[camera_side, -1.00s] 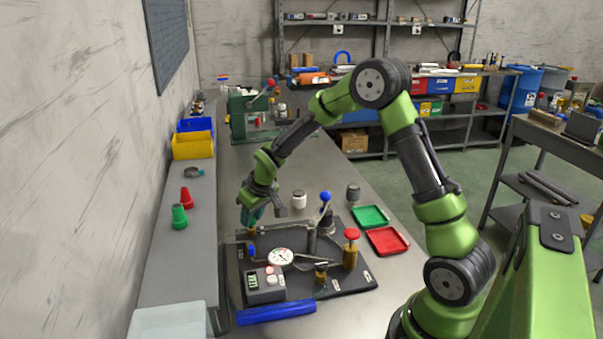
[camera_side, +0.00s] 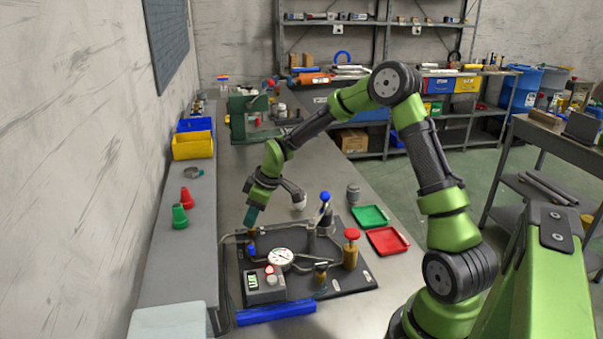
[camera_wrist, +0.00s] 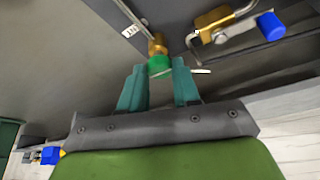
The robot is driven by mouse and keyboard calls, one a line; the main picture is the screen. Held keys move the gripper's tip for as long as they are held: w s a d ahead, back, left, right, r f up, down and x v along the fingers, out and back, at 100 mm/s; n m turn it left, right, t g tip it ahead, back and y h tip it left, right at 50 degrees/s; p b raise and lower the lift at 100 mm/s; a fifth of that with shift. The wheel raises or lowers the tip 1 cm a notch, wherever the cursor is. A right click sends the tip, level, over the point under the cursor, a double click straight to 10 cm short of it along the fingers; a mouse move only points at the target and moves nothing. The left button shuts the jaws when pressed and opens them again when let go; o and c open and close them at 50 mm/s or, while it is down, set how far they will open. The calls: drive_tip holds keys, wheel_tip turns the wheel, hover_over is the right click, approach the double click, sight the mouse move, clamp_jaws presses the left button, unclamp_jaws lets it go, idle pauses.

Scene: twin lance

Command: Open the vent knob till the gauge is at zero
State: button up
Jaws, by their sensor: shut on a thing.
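The pressure board (camera_side: 345,275) lies on the bench. Its round white gauge (camera_side: 281,257) faces up, but the needle is too small to read. My gripper (camera_side: 250,226) points down at the board's back left corner. In the wrist view my gripper (camera_wrist: 160,72) has its teal fingers on either side of a round green knob (camera_wrist: 159,64) on a brass fitting, and is shut on it. The knob is hidden by the fingers in the side view. A blue-handled brass valve (camera_wrist: 268,26) sits beside it, apart from the fingers; its blue handle (camera_side: 252,251) also shows in the side view.
A grey box with a display (camera_side: 264,284), a red mushroom knob (camera_side: 352,235) and a blue-topped lever (camera_side: 325,197) are on the board. A blue bar (camera_side: 275,312) lies in front. Green (camera_side: 370,216) and red (camera_side: 387,240) trays lie right.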

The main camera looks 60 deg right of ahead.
idle(0.3)
drive_tip(key=o, duration=1)
drive_tip(key=shift+o, duration=0.2)
drive_tip(key=v, duration=1.6)
drive_tip(key=shift+r, duration=0.4)
drive_tip(key=shift+s, duration=0.1)
